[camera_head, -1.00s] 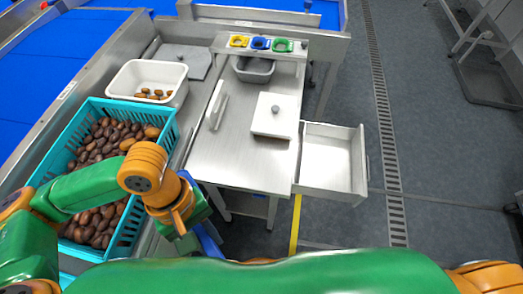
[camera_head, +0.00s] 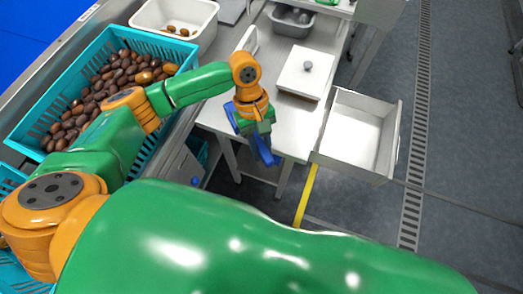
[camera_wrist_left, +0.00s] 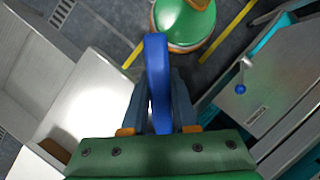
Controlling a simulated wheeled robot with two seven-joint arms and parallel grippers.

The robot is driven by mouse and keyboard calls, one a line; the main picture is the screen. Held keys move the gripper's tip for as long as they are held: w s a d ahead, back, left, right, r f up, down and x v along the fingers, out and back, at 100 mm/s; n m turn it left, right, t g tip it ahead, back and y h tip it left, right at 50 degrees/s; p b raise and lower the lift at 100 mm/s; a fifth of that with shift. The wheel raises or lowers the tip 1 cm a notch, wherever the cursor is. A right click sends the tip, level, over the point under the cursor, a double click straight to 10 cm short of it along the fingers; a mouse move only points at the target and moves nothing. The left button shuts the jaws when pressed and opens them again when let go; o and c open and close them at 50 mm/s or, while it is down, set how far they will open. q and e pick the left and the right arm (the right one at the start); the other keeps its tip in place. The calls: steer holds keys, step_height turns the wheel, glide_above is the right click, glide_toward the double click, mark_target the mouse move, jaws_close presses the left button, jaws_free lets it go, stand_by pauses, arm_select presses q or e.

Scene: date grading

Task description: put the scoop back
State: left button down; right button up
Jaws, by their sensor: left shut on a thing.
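My left gripper (camera_head: 256,128) is over the near edge of the steel table (camera_head: 213,117), pointing down. It is shut on a blue scoop (camera_head: 264,150), whose lower end hangs beyond the jaws. In the left wrist view the blue scoop (camera_wrist_left: 156,65) stands out between the two fingers of my gripper (camera_wrist_left: 159,108). It shows there mostly as a narrow curved strip, so its full shape is unclear. My right gripper is not in view.
An open, empty drawer (camera_head: 389,157) sticks out at the table's right. A white lidded box (camera_head: 303,78), an upright white piece (camera_head: 246,42) and a grey tub (camera_head: 291,20) stand on the table. A teal crate (camera_head: 100,52) of dates and a white bin (camera_head: 197,40) are at left.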

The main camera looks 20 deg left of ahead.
arm_select(q)
steer(key=shift+f, duration=0.8)
steer(key=c, duration=0.7)
jaws_free()
steer(key=shift+f, duration=0.1)
steer(key=v, duration=1.2)
